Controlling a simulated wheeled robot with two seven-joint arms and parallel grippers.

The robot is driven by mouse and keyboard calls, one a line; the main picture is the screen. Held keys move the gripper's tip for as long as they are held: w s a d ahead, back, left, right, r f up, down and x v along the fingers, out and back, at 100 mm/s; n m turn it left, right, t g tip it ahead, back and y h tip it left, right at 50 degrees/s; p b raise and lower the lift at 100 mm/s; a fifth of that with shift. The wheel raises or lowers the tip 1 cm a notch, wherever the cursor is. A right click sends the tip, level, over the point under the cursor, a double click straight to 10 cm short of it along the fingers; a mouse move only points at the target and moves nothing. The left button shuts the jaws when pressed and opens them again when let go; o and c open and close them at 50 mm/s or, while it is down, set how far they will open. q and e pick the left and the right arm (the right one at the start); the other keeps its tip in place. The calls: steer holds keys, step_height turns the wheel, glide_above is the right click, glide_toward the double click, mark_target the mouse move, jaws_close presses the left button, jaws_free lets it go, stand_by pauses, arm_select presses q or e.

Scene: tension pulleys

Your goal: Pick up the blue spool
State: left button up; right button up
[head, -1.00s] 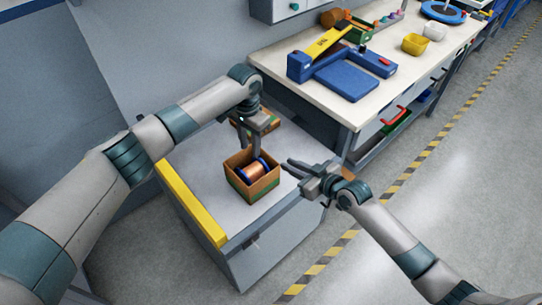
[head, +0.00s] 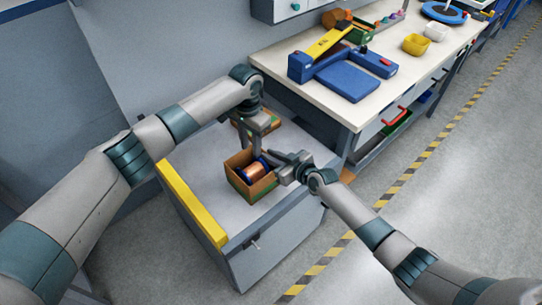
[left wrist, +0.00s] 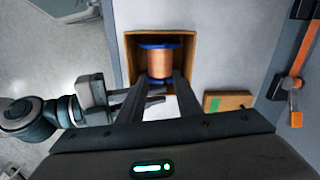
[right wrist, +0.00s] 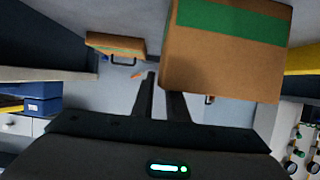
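The blue spool (head: 254,171) has blue end discs and copper-coloured wire. It lies on its side in an open cardboard box (head: 240,185) on the grey cabinet top. It also shows in the left wrist view (left wrist: 160,64), ahead of my left fingertips. My left gripper (head: 253,148) points down above the box, open and empty. My right gripper (head: 270,161) is at the box's right side, open with a narrow gap. In the right wrist view, the box (right wrist: 225,55) fills the upper right and hides one fingertip; whether it touches is unclear.
A second, smaller cardboard box (left wrist: 228,102) with green tape sits behind the first. A yellow strip (head: 192,203) edges the cabinet's left side. A workbench (head: 320,98) with a blue device (head: 345,80) stands at the back right. The cabinet's front area is clear.

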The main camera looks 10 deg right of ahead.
arm_select(q)
steer(key=o, duration=0.9)
steer(key=shift+o, duration=0.3)
steer(key=shift+s+d+f+m+h, duration=0.4)
steer(key=shift+s+d+f+h, duration=0.2)
steer(key=shift+s+f, duration=0.25)
steer(key=t+h, duration=0.3)
glide_toward(250, 170)
steer(key=shift+w+d+f+m, duration=0.15)
steer(key=shift+d+f+m, duration=0.15)
steer(key=shift+m, duration=0.1)
steer(key=shift+x, duration=3.15)
steer(key=shift+a+f, duration=0.1)
